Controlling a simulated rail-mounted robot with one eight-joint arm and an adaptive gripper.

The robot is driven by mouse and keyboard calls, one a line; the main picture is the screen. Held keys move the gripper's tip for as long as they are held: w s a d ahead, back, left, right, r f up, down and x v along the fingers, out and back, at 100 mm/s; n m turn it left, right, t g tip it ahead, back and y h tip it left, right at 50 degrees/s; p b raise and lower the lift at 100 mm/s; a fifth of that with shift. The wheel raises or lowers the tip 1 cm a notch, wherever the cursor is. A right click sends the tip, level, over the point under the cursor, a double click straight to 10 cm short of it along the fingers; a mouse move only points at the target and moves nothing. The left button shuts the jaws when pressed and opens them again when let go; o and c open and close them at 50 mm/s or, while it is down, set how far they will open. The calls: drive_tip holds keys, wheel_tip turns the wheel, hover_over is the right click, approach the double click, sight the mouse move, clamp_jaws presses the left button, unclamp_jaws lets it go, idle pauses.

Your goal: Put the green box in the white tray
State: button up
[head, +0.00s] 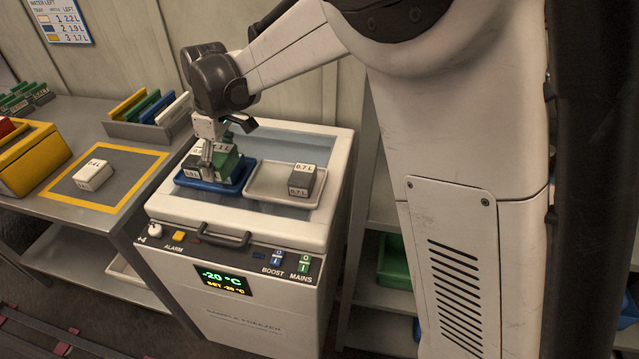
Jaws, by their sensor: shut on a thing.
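The green box (229,165), with a white top label, is at the blue tray (237,185) on top of the sample freezer. My gripper (213,155) points down over the blue tray and is shut on the green box. A finger hides part of the box, and I cannot tell whether the box touches the tray floor. A grey box (194,168) with a white label sits in the blue tray just left of the green box. The white tray (264,181) lies to the right of the blue tray. It holds a dark grey box (301,180) marked 0.7 L at its right side.
The left part of the white tray is bare. A bench on the left holds a white box (93,175) on a yellow-framed mat (121,188), a yellow bin (35,160) and a rack of coloured plates (150,115). The freezer's handle and switches line its front edge.

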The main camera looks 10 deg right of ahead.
hover_over(269, 181)
wheel_tip(269, 181, down, 7)
drive_tip(key=shift+r, duration=0.1)
drive_tip(key=shift+d+f, duration=0.1)
drive_tip(key=shift+f, duration=2)
drive_tip(key=shift+f, duration=0.15)
drive_tip(key=o, duration=1.3)
drive_tip(key=shift+c, duration=0.2)
wheel_tip(269, 181, up, 12)
drive_tip(key=d, duration=0.1)
drive_tip(key=shift+s+d+p, duration=0.15)
drive_tip(key=shift+s+p, duration=0.15)
